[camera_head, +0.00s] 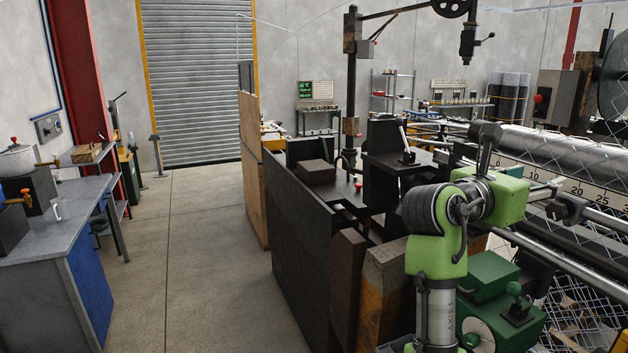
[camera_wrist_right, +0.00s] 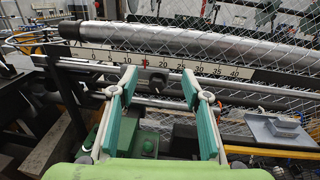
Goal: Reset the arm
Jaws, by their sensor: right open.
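My right arm (camera_head: 436,255), green and grey with a dark ridged joint, rises at the lower right of the head view in front of a large weaving machine. My right gripper (camera_wrist_right: 158,72) shows clearly in the wrist view. Its two fingers with teal pads are spread wide and nothing is between them. Beyond the fingertips are a numbered scale bar (camera_wrist_right: 215,74) and a long metal roller (camera_wrist_right: 165,38). I cannot tell from the wrist view how far the fingers are from the bar. My left gripper is not in view.
Dark machine panels (camera_head: 298,240) stand left of my arm. Wire mesh (camera_head: 580,230) hangs at the right. A grey workbench (camera_head: 60,228) stands at the left. The concrete floor (camera_head: 200,240) between bench and machine is clear, back to a roller shutter (camera_head: 190,80).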

